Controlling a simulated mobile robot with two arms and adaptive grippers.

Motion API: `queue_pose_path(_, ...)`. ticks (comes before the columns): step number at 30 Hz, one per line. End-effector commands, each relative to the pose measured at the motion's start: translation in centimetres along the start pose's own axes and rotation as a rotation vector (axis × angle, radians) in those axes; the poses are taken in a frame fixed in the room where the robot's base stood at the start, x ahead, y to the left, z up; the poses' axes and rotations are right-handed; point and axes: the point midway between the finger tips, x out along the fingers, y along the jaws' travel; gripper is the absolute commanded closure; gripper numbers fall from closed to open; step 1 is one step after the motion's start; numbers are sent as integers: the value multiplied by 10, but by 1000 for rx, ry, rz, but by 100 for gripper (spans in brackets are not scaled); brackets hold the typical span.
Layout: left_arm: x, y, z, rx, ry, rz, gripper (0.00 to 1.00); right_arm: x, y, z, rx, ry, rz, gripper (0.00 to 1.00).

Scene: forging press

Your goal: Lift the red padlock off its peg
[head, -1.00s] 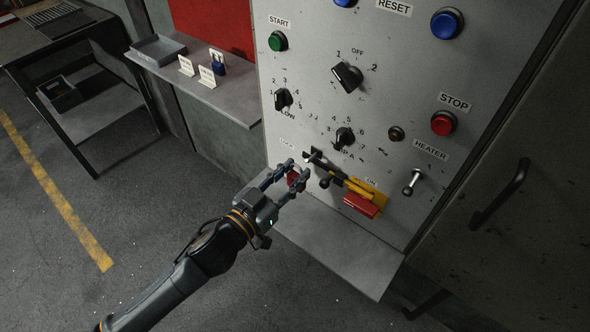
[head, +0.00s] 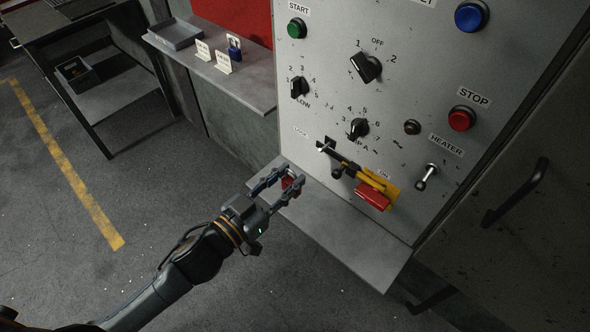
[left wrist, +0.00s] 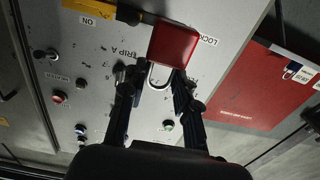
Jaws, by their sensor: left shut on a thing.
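The red padlock (head: 291,183) is between the fingers of my left gripper (head: 281,187), which is shut on it. In the left wrist view the padlock (left wrist: 173,45) shows its red body and silver shackle between my left fingers (left wrist: 160,85). The peg (head: 325,148) by the LOCK label on the grey panel is bare, and the padlock is apart from it, to its lower left. My right gripper is not in view.
The panel (head: 400,100) carries knobs, buttons, a HEATER switch (head: 427,177) and a yellow-and-red lever (head: 374,193). A grey ledge (head: 350,245) juts out below. A shelf (head: 240,88) at the left holds a tray (head: 175,34), small signs and a blue padlock (head: 234,52).

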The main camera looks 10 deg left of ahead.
Motion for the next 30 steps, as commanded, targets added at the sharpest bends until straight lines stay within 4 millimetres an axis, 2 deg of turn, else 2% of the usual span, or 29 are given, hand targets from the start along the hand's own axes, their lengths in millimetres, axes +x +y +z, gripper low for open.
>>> queue_pose_path(30,-103,0,1,-2,-3,-1,100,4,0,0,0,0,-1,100)
